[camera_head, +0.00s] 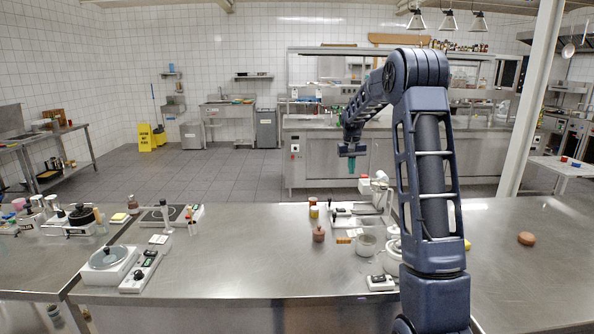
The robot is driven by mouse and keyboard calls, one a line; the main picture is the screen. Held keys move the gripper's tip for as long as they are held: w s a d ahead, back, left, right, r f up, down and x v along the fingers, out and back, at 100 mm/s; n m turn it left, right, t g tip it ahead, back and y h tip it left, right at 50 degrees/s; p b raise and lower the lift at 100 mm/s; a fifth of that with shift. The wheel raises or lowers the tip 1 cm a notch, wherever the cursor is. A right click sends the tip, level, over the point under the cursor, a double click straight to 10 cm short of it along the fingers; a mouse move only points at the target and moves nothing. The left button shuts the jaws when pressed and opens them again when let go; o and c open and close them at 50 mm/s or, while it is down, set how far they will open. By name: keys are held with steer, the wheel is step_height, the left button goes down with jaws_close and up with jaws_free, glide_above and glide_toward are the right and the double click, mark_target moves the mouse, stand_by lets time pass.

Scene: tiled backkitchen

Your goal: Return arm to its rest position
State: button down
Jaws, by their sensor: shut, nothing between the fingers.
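My arm (428,170) rises at the right of the head view and bends over to the left at its elbow. My gripper (351,165) hangs at the arm's end, pointing down, with green fingertips. It is shut and holds nothing. It is in the air, and in the picture it lies above the far edge of the steel counter (250,265). The gripper is small in this view, and no object touches its fingertips.
A white post (531,100) stands at right. The counter's middle left is clear.

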steer(key=s+d+r+t, duration=0.1)
steer(key=s+r, duration=0.5)
steer(key=s, duration=0.6)
steer(key=s+r+t, duration=0.1)
steer(key=s+r, duration=0.4)
steer(key=s, duration=0.7)
steer(key=s+f+t, duration=0.1)
steer(key=s+f, duration=0.1)
steer(key=s, duration=1)
steer(key=s+f+t, duration=0.1)
steer(key=s+f, duration=0.1)
steer(key=s, duration=1)
steer(key=shift+f+y, duration=0.35)
steer(key=shift+y, duration=0.05)
